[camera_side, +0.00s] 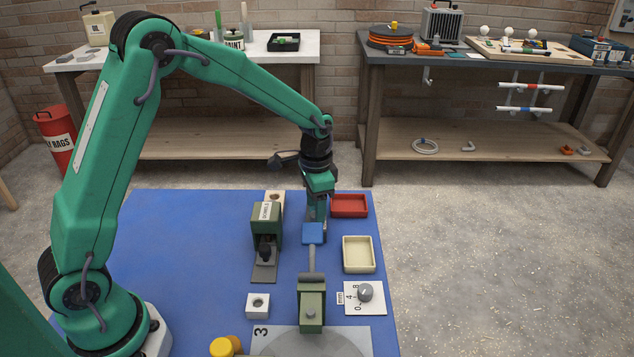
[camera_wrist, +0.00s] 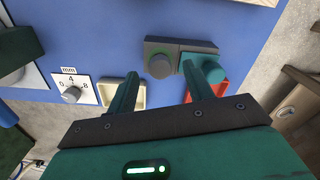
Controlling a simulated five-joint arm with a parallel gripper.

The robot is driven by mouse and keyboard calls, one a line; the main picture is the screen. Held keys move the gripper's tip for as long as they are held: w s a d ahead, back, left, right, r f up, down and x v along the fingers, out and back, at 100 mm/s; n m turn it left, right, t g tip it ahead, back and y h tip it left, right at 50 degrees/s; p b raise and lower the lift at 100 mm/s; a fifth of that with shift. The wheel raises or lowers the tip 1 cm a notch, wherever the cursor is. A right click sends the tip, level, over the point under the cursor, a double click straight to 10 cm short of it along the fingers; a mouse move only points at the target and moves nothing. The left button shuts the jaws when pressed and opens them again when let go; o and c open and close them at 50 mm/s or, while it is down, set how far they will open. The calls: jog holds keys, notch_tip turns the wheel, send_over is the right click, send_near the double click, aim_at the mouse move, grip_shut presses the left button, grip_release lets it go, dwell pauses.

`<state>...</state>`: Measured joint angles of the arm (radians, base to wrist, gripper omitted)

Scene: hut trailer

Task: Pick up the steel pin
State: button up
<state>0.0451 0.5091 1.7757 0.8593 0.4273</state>
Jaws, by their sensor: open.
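I cannot make out the steel pin for sure in either view. My gripper (camera_side: 318,228) points down over the blue mat, between the green labelled fixture and the trays.
A red tray (camera_side: 349,206), a cream tray (camera_side: 358,254) and a dial plate (camera_side: 351,304) line the mat's right side. A blue block (camera_side: 313,233) on a grey rod stands before my gripper. A white holed block (camera_side: 250,312) sits in front. The mat's left is clear.

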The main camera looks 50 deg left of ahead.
jog(key=shift+f, duration=0.8)
grip_shut()
jog(key=shift+r, duration=0.1)
notch_tip(320, 180, up, 10)
dwell(0.6)
dwell(0.4)
